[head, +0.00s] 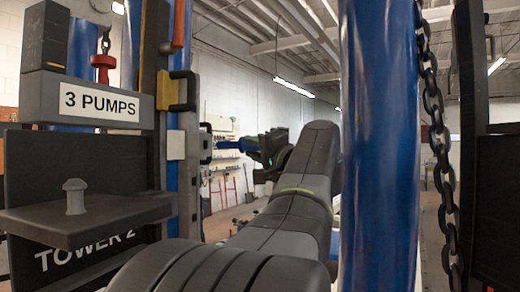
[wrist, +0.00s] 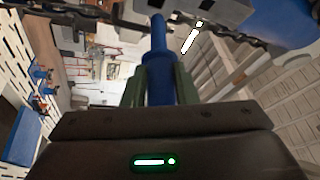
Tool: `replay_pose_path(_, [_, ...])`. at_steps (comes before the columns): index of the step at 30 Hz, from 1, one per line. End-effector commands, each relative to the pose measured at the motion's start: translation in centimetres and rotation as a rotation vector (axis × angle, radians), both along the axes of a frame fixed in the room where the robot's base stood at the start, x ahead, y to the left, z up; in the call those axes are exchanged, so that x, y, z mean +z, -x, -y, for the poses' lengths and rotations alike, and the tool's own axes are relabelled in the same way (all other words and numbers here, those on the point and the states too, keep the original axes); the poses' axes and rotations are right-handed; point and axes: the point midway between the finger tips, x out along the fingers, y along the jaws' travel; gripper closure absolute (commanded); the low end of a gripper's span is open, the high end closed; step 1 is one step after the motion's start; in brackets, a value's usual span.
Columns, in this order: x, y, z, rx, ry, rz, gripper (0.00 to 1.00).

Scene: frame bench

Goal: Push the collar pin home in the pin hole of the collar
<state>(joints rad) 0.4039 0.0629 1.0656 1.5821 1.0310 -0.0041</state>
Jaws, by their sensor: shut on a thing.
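A blue collar pin (wrist: 158,50) stands between the two green fingers of my gripper (wrist: 160,82) in the wrist view. The fingers are shut on it, and its far end points up the picture, toward grey metal parts (wrist: 215,10). In the head view my gripper (head: 258,147) is right of the tower, with the blue pin (head: 230,145) pointing left from it. A dark block (head: 205,143) on the tower's right side, seemingly the collar, faces the pin's tip. The pin hole is not visible, and I cannot tell whether the tip touches or enters it.
A thick blue post (head: 378,150) and a hanging chain (head: 440,130) stand right of my arm. At left are a "3 PUMPS" beam (head: 100,101), a yellow-and-black catch (head: 180,91) and a grey shelf (head: 110,215) with a knobbed peg (head: 75,196).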

Motion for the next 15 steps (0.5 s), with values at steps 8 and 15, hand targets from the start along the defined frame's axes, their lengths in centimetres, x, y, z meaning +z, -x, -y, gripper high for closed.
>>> replay_pose_path(8, [0.1, -0.6, -1.6, 0.001, 0.001, 0.001, 1.0])
replay_pose_path(15, [0.1, -0.7, -1.8, 0.0, 0.0, 0.001, 1.0])
